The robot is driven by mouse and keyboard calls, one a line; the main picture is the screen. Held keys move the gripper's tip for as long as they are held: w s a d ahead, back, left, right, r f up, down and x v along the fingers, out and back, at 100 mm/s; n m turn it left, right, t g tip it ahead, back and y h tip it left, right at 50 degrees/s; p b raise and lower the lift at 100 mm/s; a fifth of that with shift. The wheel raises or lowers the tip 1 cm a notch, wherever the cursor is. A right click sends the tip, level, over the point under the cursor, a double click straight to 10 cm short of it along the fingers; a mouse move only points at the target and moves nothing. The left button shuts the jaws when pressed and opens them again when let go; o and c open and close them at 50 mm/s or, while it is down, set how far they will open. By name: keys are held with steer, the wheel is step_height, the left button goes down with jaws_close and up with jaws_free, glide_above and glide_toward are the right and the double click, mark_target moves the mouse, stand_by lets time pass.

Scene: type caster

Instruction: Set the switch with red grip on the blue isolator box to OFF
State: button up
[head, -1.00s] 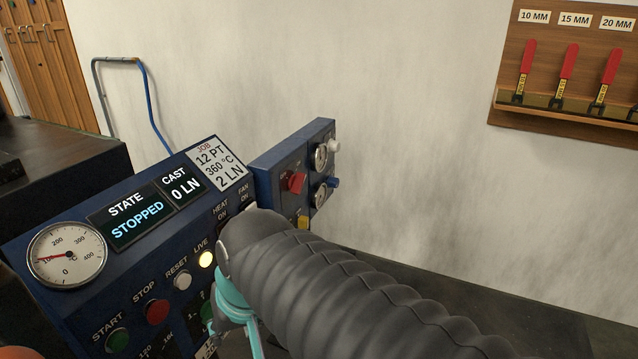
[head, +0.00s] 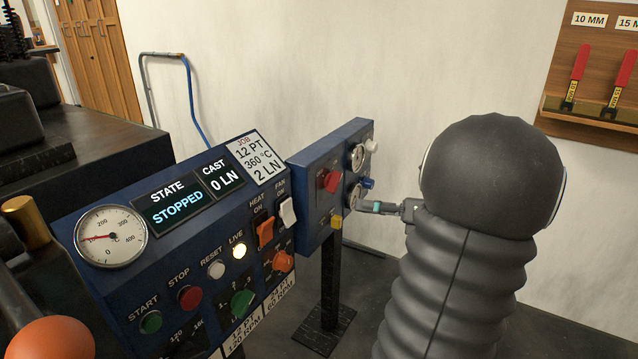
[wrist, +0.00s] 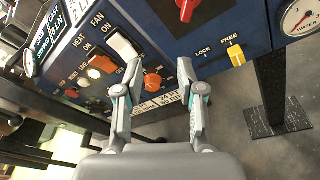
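The blue isolator box (head: 308,168) stands on a dark post to the right of the control panel. Its red grip switch (head: 327,180) is on the front face and also shows at the top edge of the wrist view (wrist: 187,8), partly cut off. I cannot read which mark the grip points to. My gripper (wrist: 160,70) is open and empty in the wrist view, apart from the switch. In the head view a finger of my gripper (head: 385,207) shows to the right of the box; my arm hides the rest.
A yellow LOCK/FREE lever (wrist: 236,55) sits low on the box, with gauges (head: 356,158) on its right side. The control panel (head: 80,285) with buttons and knobs is left. A board with red-handled tools (head: 600,75) hangs on the wall.

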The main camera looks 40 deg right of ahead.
mark_target(338, 184)
steer(key=s+d+m+t+h, duration=0.1)
steer(key=s+d+m+t, duration=0.15)
steer(key=d, duration=0.35)
steer(key=shift+m+h, duration=0.3)
steer(key=shift+m, duration=0.25)
steer(key=x, duration=1.4)
steer(key=shift+r+b, duration=0.2)
steer(key=shift+b, duration=0.15)
jaws_close()
